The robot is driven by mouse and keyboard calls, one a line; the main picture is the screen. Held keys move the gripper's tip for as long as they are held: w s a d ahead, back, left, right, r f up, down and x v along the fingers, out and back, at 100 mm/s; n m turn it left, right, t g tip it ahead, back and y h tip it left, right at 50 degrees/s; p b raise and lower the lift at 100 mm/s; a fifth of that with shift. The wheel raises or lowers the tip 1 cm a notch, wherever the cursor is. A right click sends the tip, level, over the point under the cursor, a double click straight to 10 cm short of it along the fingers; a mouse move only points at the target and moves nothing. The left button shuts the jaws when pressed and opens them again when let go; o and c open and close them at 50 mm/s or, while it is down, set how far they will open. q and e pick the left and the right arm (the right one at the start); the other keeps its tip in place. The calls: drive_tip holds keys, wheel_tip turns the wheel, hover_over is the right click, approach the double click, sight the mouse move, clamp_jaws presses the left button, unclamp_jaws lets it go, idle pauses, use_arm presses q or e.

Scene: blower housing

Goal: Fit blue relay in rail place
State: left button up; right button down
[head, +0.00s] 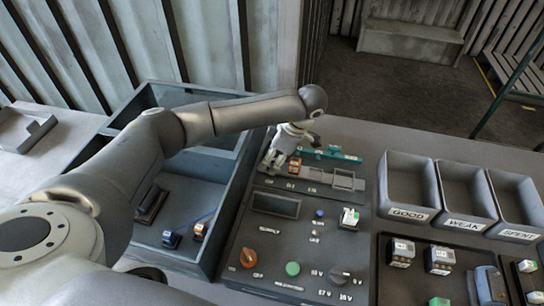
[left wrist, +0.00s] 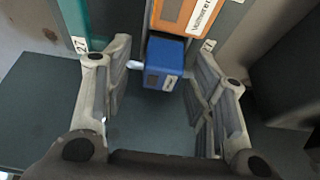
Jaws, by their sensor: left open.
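The blue relay (left wrist: 165,63) shows as a small blue block with a pale label in the left wrist view. It lies between the two open fingers of my left gripper (left wrist: 164,72). An orange block with a white label (left wrist: 186,14) sits right beyond it. In the head view my left gripper (head: 279,157) is low over the left end of the teal rail (head: 337,155), by an orange piece (head: 294,165). The gripper hides the blue relay there, and I cannot tell whether the relay is seated. My right gripper is out of view.
A grey open box (head: 227,232) on the left holds a dark blue piece (head: 171,239) and an orange piece (head: 199,231). A control panel (head: 265,256) with knobs lies before the rail. Bins marked GOOD (head: 408,197), WEAK (head: 462,205) and SPENT (head: 512,215) stand right.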

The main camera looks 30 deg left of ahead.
use_arm(q)
drive_tip(key=shift+r, duration=0.1)
drive_tip(key=v, duration=1.2)
drive_tip(key=shift+s, duration=0.1)
